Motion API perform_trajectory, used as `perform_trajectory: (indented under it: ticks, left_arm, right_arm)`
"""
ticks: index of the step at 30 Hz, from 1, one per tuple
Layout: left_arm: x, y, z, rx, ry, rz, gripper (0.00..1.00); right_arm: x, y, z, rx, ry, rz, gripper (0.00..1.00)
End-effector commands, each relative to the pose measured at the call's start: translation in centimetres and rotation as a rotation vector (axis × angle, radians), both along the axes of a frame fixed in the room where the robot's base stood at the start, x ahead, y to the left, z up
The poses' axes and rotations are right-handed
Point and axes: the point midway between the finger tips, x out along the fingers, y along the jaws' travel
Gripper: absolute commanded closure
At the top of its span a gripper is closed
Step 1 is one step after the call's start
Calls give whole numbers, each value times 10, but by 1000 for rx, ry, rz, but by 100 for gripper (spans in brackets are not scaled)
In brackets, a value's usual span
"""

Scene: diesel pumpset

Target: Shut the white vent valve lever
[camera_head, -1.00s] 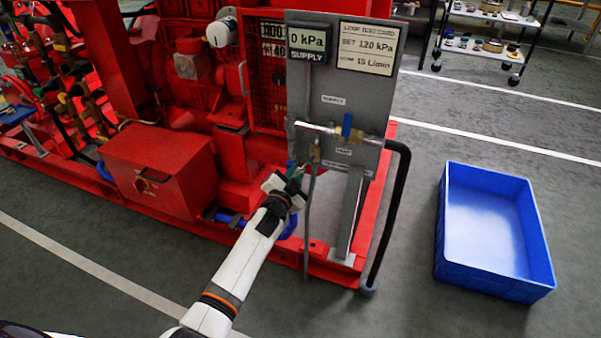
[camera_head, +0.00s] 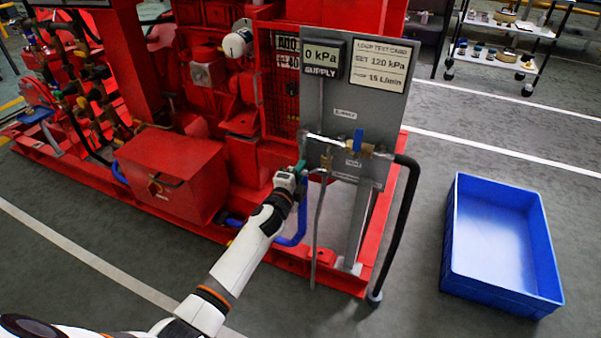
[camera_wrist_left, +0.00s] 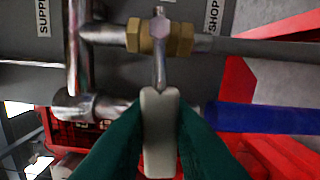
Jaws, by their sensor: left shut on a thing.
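The white vent valve lever (camera_wrist_left: 160,135) shows in the left wrist view, between my teal fingertips. It comes from the brass valve body (camera_wrist_left: 160,38) and, in that view, runs across the line of the pipe. The brass valve also shows in the head view (camera_head: 327,160), below the pipe on the grey panel (camera_head: 345,110). My left gripper (camera_head: 302,169) is at the panel's lower left edge. It is shut on the lever in the left wrist view (camera_wrist_left: 160,114). In the head view the lever is too small and covered to make out. My right gripper is out of view.
A blue-handled valve (camera_head: 358,139) sits right of the vent valve. A black hose (camera_head: 401,220) drops from the panel's right side. The red pumpset (camera_head: 170,165) stands behind and left of my arm. A blue crate (camera_head: 450,270) lies right on open floor.

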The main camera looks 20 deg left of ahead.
Motion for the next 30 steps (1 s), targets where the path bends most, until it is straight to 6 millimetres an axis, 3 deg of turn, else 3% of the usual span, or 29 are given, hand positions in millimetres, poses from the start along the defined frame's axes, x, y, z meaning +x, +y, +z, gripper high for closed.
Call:
perform_trajectory:
  ticks: [19,20,24,30]
  left_arm:
    - [0,-1,2,55,-1,-1,100]
    - [0,-1,2,55,-1,-1,81]
    - [0,0,2,54,-1,-1,60]
    - [0,0,3,53,-1,-1,60]
  right_arm:
    - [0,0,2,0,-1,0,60]
    - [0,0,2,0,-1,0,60]
    - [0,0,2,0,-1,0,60]
    - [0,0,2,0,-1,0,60]
